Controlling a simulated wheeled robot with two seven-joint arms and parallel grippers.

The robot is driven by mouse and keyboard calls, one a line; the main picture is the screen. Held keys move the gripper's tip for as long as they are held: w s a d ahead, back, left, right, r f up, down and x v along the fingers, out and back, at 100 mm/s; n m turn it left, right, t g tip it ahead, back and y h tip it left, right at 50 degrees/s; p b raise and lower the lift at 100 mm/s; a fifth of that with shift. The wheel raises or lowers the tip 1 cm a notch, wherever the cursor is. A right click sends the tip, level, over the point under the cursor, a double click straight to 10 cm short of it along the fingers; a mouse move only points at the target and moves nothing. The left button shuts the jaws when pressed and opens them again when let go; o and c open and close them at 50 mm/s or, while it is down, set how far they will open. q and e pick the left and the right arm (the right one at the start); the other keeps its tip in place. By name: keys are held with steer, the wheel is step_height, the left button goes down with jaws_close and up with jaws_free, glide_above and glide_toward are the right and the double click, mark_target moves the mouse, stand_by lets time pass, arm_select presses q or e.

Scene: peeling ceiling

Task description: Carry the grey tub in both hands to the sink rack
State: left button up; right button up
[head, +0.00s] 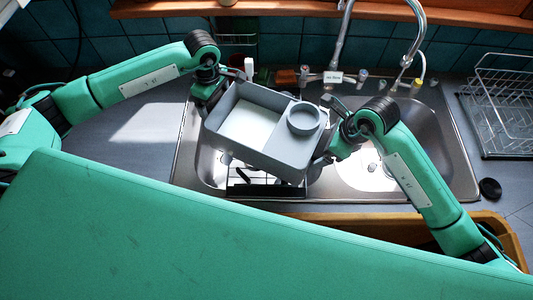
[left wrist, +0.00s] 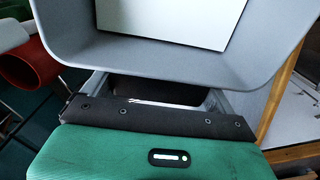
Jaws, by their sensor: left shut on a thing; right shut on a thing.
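The grey tub (head: 243,152) hangs over the left sink basin, turned at a slant in the head view. It has a white floor panel on the left and a round grey cup shape (head: 303,119) on the right. My left gripper (head: 217,92) is shut on its left end, and the tub's wall (left wrist: 150,68) fills the top of the left wrist view. My right gripper (head: 327,148) is shut on its right end; its fingertips are partly hidden. The sink rack (head: 262,178), thin wires with a dark front bar, shows below the tub in the left basin, partly covered.
The right basin (head: 400,165) is empty beside my right arm. A wire dish rack (head: 505,100) stands on the right counter. A black plug (head: 490,188) lies near the sink. The left counter is clear.

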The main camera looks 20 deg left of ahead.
arm_select(q)
steer(key=shift+f+b, duration=0.6)
steer(key=shift+f, duration=0.2)
arm_select(e)
steer(key=shift+d+f, duration=0.15)
steer(key=shift+f, duration=0.65)
arm_select(q)
steer(key=shift+f+b, duration=0.8)
arm_select(e)
steer(key=shift+f, duration=0.8)
arm_select(q)
steer(key=o, duration=1)
steer(key=shift+r, duration=0.1)
arm_select(e)
steer(key=o, duration=1)
steer(key=shift+r, duration=0.1)
arm_select(q)
steer(key=shift+o, duration=0.2)
arm_select(e)
steer(key=shift+o, duration=0.2)
arm_select(q)
steer(key=shift+r, duration=0.1)
step_height(320, 180, up, 12)
steer(key=shift+f, duration=0.2)
steer(key=shift+r, duration=0.1)
arm_select(e)
steer(key=v, duration=1.2)
